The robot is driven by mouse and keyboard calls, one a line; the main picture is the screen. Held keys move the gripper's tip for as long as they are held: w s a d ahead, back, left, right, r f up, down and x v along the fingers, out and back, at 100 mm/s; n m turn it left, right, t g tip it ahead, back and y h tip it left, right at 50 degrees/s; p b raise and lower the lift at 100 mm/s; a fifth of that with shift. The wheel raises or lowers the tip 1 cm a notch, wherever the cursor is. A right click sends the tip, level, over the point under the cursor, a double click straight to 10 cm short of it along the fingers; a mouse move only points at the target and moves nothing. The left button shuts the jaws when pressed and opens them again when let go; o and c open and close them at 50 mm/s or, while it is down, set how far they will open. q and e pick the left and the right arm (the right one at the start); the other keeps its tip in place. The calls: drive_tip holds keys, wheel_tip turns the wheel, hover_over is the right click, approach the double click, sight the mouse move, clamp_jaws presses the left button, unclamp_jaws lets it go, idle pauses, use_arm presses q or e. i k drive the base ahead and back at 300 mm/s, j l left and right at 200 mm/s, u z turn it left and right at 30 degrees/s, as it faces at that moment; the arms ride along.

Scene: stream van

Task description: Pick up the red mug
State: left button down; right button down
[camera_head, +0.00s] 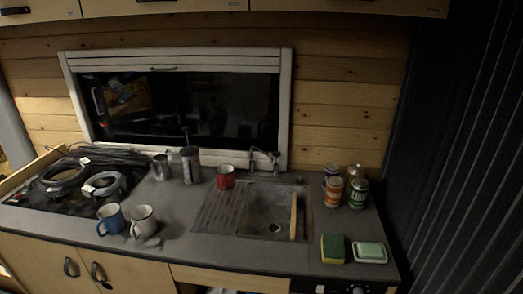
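The red mug (226,178) stands upright on the counter, behind the ridged drainboard and left of the tap. It looks small and nothing touches it from above. A blue mug (111,219) and a white mug (143,221) stand nearer the front edge, to its left. Neither of my grippers shows in the head view.
The sink (270,225) holds a long wooden piece (293,216). Several cans (332,190), a green-yellow sponge (333,248) and a soap dish (370,253) are at right. Metal containers (190,165) stand left of the red mug. Coiled cables (63,177) lie far left.

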sight(225, 180)
drive_tip(key=i+j+u, duration=0.95)
drive_tip(key=k+j, duration=0.05)
drive_tip(key=j, duration=0.05)
